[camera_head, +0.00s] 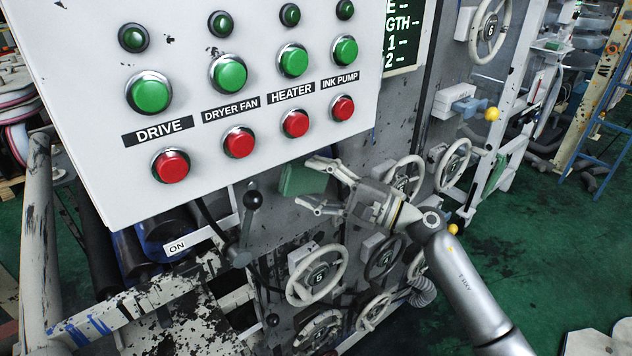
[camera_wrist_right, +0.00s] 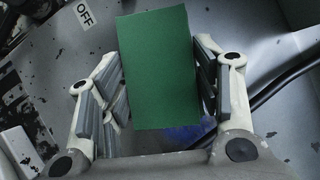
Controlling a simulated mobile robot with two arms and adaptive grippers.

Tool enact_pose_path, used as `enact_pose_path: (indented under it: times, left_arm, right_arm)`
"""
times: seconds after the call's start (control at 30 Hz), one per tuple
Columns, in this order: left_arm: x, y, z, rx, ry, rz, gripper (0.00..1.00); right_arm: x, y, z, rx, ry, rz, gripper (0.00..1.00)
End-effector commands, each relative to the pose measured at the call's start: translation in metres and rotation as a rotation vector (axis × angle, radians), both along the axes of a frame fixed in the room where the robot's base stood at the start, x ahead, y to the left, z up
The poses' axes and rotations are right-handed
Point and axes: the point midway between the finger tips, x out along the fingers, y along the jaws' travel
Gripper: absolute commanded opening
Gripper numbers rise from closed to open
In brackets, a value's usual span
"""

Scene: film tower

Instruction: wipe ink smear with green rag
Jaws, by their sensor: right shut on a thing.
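The green rag (camera_head: 303,180) looks like a flat green rectangular block. My right gripper (camera_head: 318,184) is shut on it below the control panel, in front of the grey machine side. In the right wrist view the rag (camera_wrist_right: 158,68) sits between the two fingers of my right gripper (camera_wrist_right: 160,85). A dark blue patch (camera_wrist_right: 188,132), which looks like the ink smear, shows on the grey surface just beyond the rag's lower edge. The rag hides part of that surface, and I cannot tell whether it touches it. My left gripper is not in view.
The white control panel (camera_head: 205,100) with green and red buttons overhangs the upper left. A lever with a black knob (camera_head: 252,200) stands left of the rag. Several handwheels (camera_head: 318,275) stick out below and to the right. Open green floor (camera_head: 545,240) lies at the right.

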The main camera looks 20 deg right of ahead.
Motion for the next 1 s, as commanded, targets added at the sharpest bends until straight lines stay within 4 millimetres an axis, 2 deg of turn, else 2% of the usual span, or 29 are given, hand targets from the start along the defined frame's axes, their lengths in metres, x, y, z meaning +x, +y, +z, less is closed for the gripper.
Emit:
enact_pose_path:
  times: [1.0]
  left_arm:
    - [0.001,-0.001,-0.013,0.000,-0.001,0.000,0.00]
  right_arm:
    - [0.017,0.005,-0.001,0.000,0.000,-0.001,0.36]
